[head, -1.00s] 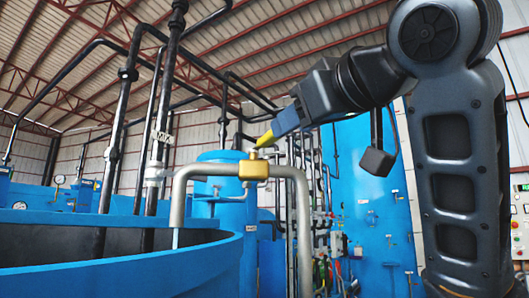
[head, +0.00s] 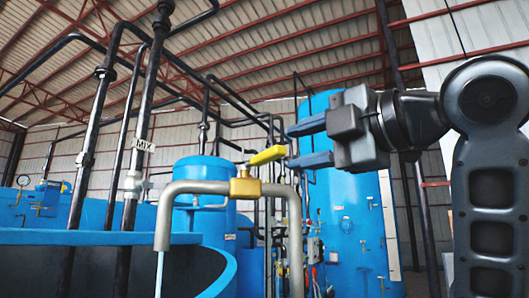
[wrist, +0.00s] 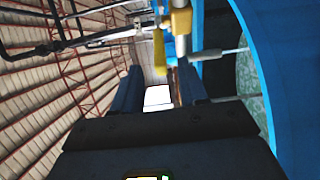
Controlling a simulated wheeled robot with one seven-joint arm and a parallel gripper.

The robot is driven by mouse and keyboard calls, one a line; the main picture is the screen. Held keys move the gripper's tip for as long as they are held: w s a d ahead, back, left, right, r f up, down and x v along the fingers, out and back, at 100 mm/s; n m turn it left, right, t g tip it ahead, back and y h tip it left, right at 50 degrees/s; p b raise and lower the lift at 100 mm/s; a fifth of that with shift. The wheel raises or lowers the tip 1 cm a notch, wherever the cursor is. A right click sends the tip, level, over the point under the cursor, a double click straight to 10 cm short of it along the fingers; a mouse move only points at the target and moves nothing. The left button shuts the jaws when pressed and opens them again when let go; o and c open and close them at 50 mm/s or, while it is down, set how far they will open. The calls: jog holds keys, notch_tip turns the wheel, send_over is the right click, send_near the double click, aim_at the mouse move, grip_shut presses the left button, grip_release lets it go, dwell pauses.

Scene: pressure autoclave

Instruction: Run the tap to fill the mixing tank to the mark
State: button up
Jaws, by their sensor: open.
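The tap's grey spout pipe (head: 190,187) bends over the blue mixing tank (head: 212,268), and a thin water stream (head: 159,274) falls from it. The brass valve (head: 244,187) carries a yellow handle (head: 268,155) pointing right and slightly up. My gripper (head: 291,146) is open, its two blue fingers one above the other, near the handle's right end; contact is unclear. In the wrist view the handle (wrist: 160,50) shows beyond the finger gap. Greenish liquid (wrist: 248,72) shows inside the tank there. In the head view the rim hides the water level, and no mark is readable.
A vertical black pipe with a MIX label (head: 143,146) stands behind the spout. A tall blue vessel (head: 345,210) and a smaller blue tank (head: 203,168) stand behind the tap. A gauge (head: 23,180) is at far left.

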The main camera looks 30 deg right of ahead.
aim_at(253, 160)
jog(key=p+x, duration=0.1)
jog(key=x, duration=0.6)
jog(key=shift+w, duration=0.1)
grip_shut()
jog(key=shift+a, duration=0.1)
dwell(0.4)
